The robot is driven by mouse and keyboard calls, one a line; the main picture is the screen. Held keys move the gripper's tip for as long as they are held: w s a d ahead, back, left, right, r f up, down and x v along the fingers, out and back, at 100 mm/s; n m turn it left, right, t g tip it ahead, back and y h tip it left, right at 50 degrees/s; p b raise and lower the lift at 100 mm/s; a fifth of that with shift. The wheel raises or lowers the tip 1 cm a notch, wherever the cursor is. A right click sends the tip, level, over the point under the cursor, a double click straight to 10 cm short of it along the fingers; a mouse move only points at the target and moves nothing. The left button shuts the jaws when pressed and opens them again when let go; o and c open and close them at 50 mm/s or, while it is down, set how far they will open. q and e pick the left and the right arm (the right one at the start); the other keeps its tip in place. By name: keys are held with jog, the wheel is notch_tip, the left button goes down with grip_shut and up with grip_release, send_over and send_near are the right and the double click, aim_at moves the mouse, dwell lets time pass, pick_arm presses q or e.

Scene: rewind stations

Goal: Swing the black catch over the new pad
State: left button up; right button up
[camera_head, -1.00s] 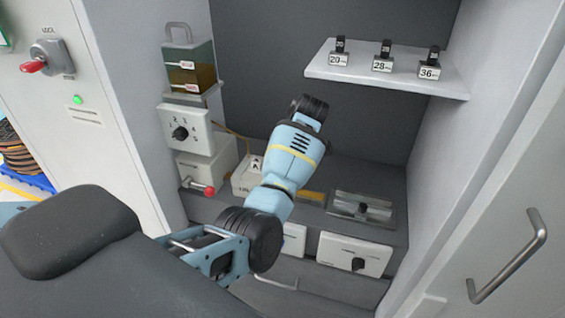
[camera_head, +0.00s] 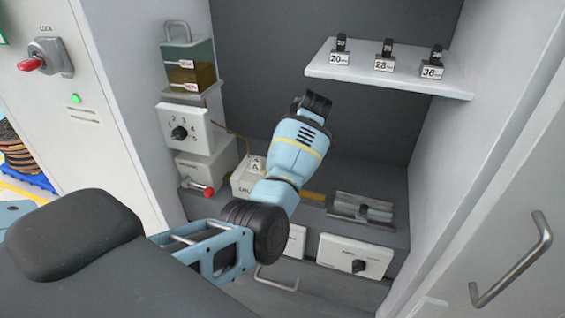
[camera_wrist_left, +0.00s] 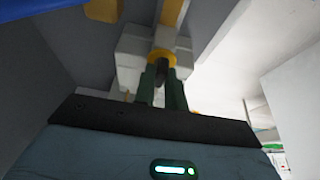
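My left arm comes in from the left and reaches into the bay. Its gripper is hidden behind the arm in the head view. In the left wrist view, the two green fingers of my left gripper (camera_wrist_left: 161,76) stand apart, with a dark stub (camera_wrist_left: 160,69) inside a yellow ring (camera_wrist_left: 161,57) between their tips. I cannot tell whether they touch it. I cannot tell which part is the catch or the pad. My right gripper is not in view.
A white shelf (camera_head: 400,77) at upper right carries several labelled blocks. A white dial box (camera_head: 183,131), a red-handled lever (camera_head: 208,191) and an oil container (camera_head: 187,75) line the left side. A knob panel (camera_head: 340,252) is below the holder. A door handle (camera_head: 520,262) is at right.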

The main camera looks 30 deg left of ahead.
pick_arm(q)
jog(key=o, duration=0.4)
jog(key=shift+o, duration=0.2)
jog(key=shift+w+d+r, duration=0.1)
jog(key=shift+d+r, duration=0.05)
jog(key=shift+r, duration=0.35)
jog(key=w+d+r+b, duration=0.1)
jog(key=d+r, duration=0.1)
jog(key=d, duration=0.4)
jog(key=w+d+r+b, duration=0.1)
jog(key=w+d, duration=0.1)
jog(key=d, duration=0.5)
jog(key=shift+w+r, duration=0.15)
jog(key=shift+r, duration=0.2)
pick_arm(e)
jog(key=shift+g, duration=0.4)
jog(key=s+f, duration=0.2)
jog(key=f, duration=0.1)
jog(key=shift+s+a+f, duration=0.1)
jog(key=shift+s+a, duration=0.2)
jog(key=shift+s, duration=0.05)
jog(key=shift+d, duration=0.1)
